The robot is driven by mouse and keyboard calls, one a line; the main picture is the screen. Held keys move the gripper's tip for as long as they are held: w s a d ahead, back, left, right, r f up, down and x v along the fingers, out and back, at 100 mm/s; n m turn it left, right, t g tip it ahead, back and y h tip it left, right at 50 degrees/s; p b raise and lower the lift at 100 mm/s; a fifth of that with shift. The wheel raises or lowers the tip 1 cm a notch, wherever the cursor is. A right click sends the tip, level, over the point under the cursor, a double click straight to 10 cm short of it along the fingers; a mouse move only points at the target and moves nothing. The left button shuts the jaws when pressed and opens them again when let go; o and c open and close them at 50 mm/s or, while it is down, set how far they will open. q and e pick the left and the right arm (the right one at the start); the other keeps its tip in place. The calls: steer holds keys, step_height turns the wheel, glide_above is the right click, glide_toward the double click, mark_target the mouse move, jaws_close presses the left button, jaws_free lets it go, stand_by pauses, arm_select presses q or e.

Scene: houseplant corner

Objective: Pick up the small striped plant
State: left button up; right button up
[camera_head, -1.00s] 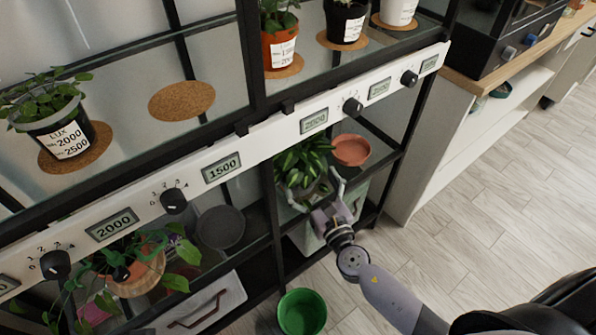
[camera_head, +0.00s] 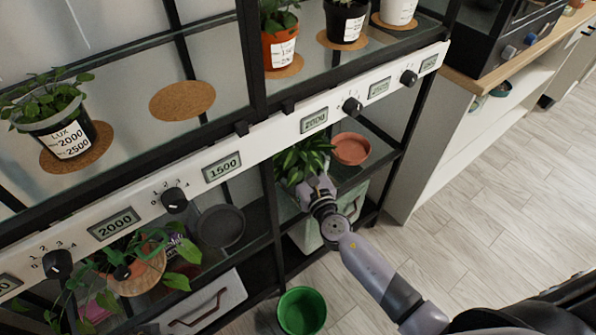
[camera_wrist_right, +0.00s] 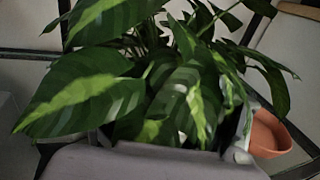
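The striped plant (camera_head: 303,158), with dark green leaves banded in light green, stands on the lower shelf, left of an orange saucer. In the right wrist view its striped leaves (camera_wrist_right: 85,95) fill most of the picture and hide its pot. My right gripper (camera_head: 315,183) is at the front of the plant, just below the leaves. In the wrist view a finger shows beside the leaves at the right. Leaves and the gripper's own body hide whether the fingers are closed on the pot. My left gripper is not in view.
The orange saucer (camera_head: 351,148) sits close to the right of the plant. The shelf's white control panel (camera_head: 262,143) runs above it. A green bucket (camera_head: 302,311) stands on the floor below. Another leafy plant (camera_head: 140,262) is at lower left. Floor at right is clear.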

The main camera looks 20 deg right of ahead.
steer(key=c, duration=1.2)
steer(key=shift+r, duration=0.1)
